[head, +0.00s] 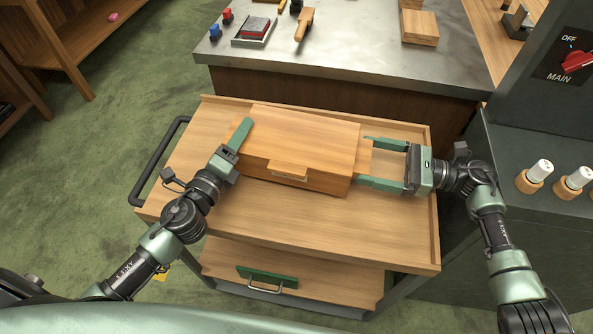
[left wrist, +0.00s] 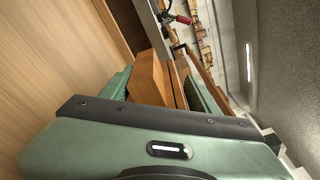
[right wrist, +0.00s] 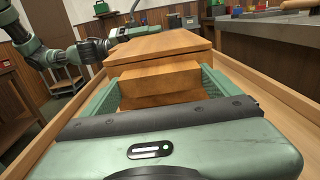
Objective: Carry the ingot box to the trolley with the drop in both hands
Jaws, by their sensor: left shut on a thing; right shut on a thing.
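The wooden ingot box (head: 300,143) is on or just over the top of the wooden trolley (head: 330,215), near its back; whether it touches the top I cannot tell. My left gripper (head: 238,138) is shut on the box's left end; the box also shows in the left wrist view (left wrist: 152,78). My right gripper (head: 382,163) is shut on the block at the box's right end, with a finger on each side. The right wrist view shows that block (right wrist: 160,82) between the fingers. I cannot make out a drop.
A metal-topped bench (head: 350,45) stands behind the trolley, with a tray (head: 254,31), a brush-like tool and wooden blocks on it. A dark cabinet (head: 540,150) stands at the right.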

